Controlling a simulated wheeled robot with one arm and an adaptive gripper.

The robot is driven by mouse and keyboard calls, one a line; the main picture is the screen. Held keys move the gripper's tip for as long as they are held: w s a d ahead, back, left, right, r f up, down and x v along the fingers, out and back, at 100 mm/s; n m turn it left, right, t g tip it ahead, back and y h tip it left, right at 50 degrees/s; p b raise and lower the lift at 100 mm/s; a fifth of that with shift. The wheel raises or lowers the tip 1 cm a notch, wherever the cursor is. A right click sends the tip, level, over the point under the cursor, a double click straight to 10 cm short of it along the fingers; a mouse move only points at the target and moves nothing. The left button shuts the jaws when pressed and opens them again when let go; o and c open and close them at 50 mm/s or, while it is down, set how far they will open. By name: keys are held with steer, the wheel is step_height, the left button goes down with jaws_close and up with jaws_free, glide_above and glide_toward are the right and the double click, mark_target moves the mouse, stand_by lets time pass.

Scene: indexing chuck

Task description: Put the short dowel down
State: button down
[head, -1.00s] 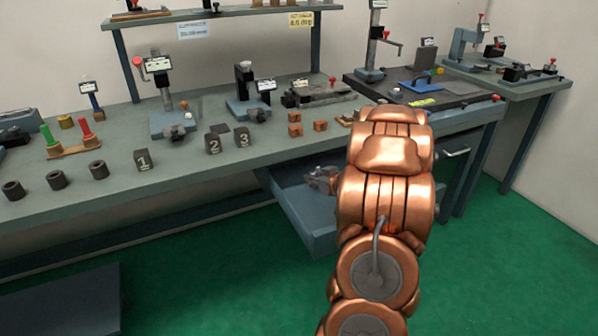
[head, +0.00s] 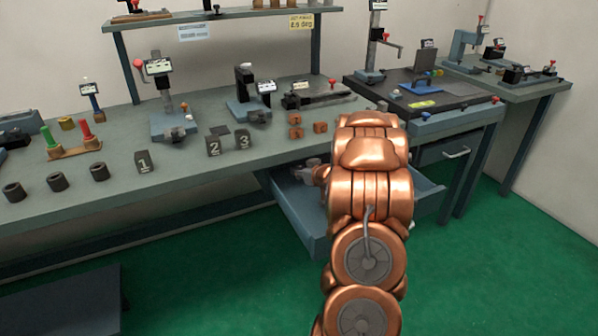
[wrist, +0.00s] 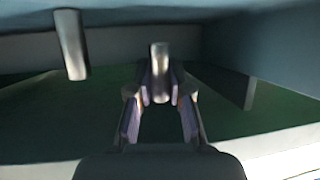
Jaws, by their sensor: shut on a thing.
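The short dowel (wrist: 160,62) is a grey metal cylinder. In the wrist view it sits between the fingertips of my gripper (wrist: 159,92), which is shut on it. In the head view my gripper (head: 308,172) shows small at the open drawer below the bench, partly hidden by my copper arm. The dowel cannot be made out clearly there. A second, longer-looking grey cylinder (wrist: 70,45) stands apart to the left in the wrist view. What it rests on is unclear.
The open blue-grey drawer (head: 300,222) sticks out below the bench (head: 190,165). Numbered dark blocks (head: 213,146), dark rings (head: 57,181) and small orange blocks (head: 320,127) are on the bench top. Green floor lies in front. A second drawer (head: 442,150) is at the right.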

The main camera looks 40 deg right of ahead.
steer(key=shift+f, duration=0.45)
steer(key=shift+f, duration=0.2)
steer(key=c, duration=1.2)
jaws_free()
steer(key=shift+s+a+f, duration=0.1)
steer(key=shift+s+f, duration=0.05)
steer(key=shift+f, duration=0.05)
steer(key=shift+o, duration=0.6)
steer(key=shift+a+f, duration=0.1)
steer(key=shift+f, duration=0.05)
steer(key=shift+r, duration=0.4)
steer(key=shift+s+r, duration=0.25)
steer(key=shift+s, duration=0.05)
steer(key=r+v, duration=0.1)
steer(key=v, duration=1)
